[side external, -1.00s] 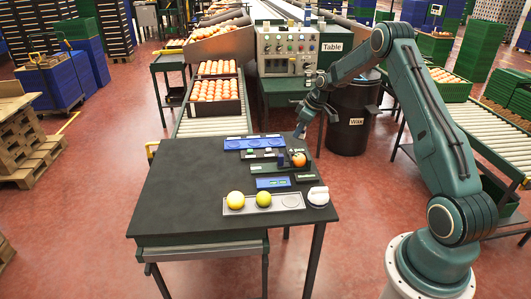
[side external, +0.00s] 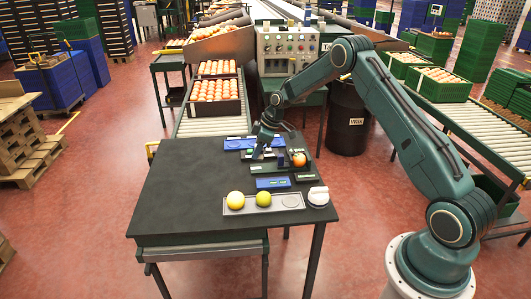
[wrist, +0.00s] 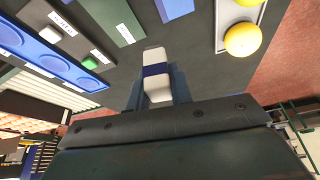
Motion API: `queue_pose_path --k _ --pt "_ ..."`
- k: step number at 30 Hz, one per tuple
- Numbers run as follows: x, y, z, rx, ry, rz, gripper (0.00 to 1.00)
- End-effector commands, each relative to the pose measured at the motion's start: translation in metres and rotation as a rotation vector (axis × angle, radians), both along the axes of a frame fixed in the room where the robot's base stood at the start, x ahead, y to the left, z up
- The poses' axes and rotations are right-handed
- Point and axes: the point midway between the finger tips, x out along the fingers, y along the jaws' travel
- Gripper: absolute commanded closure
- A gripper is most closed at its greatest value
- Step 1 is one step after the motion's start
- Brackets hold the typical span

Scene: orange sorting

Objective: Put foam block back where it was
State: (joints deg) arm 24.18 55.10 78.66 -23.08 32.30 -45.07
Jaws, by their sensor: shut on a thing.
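My gripper (side external: 258,155) is low over the back middle of the dark table (side external: 185,190), just in front of the blue tray. In the wrist view its two fingers (wrist: 157,92) are shut on a white block with a blue band (wrist: 155,56), which looks like the foam block. The block points away from the fingers over bare dark surface. Whether it touches the table I cannot tell. In the side view the arm mostly hides it. A small green block (wrist: 90,63) and a small white piece (wrist: 50,35) sit beside white labels too blurred to read.
A blue tray with round recesses (wrist: 50,70) lies left in the wrist view. A red-orange fruit (side external: 298,159) stands right of my gripper. A grey tray (side external: 280,208) holds yellow and green fruit, with a white round object (side external: 318,196) beside it. The table's left is clear.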

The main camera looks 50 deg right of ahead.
Motion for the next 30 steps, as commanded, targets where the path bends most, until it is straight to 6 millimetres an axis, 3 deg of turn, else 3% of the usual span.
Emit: queue_pose_path --k 3,10,30 --pt "0.009 0.033 -0.009 0.000 0.000 0.074 1.00" --pt "0.017 0.068 -0.017 0.001 -0.001 0.151 1.00" --pt "0.018 0.074 -0.030 0.001 0.000 0.163 1.00"
